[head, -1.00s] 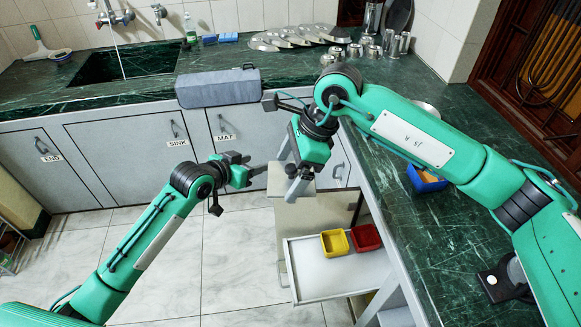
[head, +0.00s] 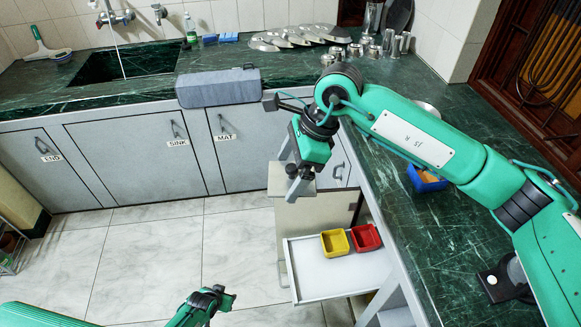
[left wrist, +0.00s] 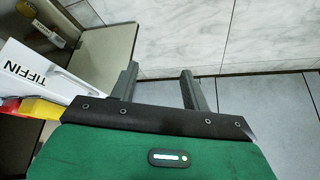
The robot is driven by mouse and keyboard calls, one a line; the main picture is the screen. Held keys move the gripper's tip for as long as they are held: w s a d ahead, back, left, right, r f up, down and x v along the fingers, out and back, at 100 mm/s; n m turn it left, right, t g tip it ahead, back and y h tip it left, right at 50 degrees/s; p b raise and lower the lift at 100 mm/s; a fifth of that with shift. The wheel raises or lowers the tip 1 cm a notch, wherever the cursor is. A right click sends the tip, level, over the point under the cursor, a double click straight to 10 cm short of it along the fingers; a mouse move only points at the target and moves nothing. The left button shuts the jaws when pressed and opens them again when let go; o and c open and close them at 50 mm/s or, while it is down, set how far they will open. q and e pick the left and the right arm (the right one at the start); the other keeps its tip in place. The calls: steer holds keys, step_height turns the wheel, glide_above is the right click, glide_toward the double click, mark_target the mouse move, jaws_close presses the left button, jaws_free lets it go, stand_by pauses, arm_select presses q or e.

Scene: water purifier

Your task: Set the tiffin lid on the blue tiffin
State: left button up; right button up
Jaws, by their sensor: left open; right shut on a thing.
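The blue tiffin (head: 427,183), with orange contents, stands uncovered on the right counter, partly behind my right arm. My left gripper (head: 230,300) is low at the bottom of the head view, away from the blue tiffin. In the left wrist view its fingers (left wrist: 160,72) are apart and empty, above the floor.
The open drawer (head: 310,280), labelled TIFFIN in the left wrist view (left wrist: 32,68), juts out with a yellow box (head: 335,243) and a red box (head: 366,238). Silver plates (head: 300,36) and metal cups lie on the back counter (head: 330,66).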

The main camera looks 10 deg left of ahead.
arm_select(q)
steer(key=s+d+f+g, duration=0.1)
steer(key=s+f, duration=0.4)
steer(key=s, duration=0.6)
steer(key=s+d+f+g, duration=0.1)
steer(key=s+f, duration=0.4)
steer(key=s, duration=0.7)
steer(key=s+d+f+g, duration=0.1)
steer(key=s+f, duration=0.4)
steer(key=s, duration=0.6)
steer(key=shift+s+m+g+y, duration=0.3)
steer(key=shift+m+g+y, duration=0.1)
steer(key=shift+g, duration=0.5)
arm_select(e)
steer(key=s+d+f+n+g+h, duration=0.1)
steer(key=d+f+n, duration=0.3)
steer(key=d, duration=0.5)
steer(key=s+d+f+n+g+h, duration=0.1)
steer(key=d+n, duration=0.4)
steer(key=d, duration=0.5)
steer(key=s+d+f+n+g+h, duration=0.1)
steer(key=s+d+f+n+h, duration=0.1)
steer(key=d+f+n, duration=0.3)
steer(key=s+d+f, duration=0.1)
steer(key=d, duration=0.3)
steer(key=shift+d+f+h, duration=0.15)
steer(key=shift+f+h, duration=0.15)
steer(key=shift+f, duration=0.05)
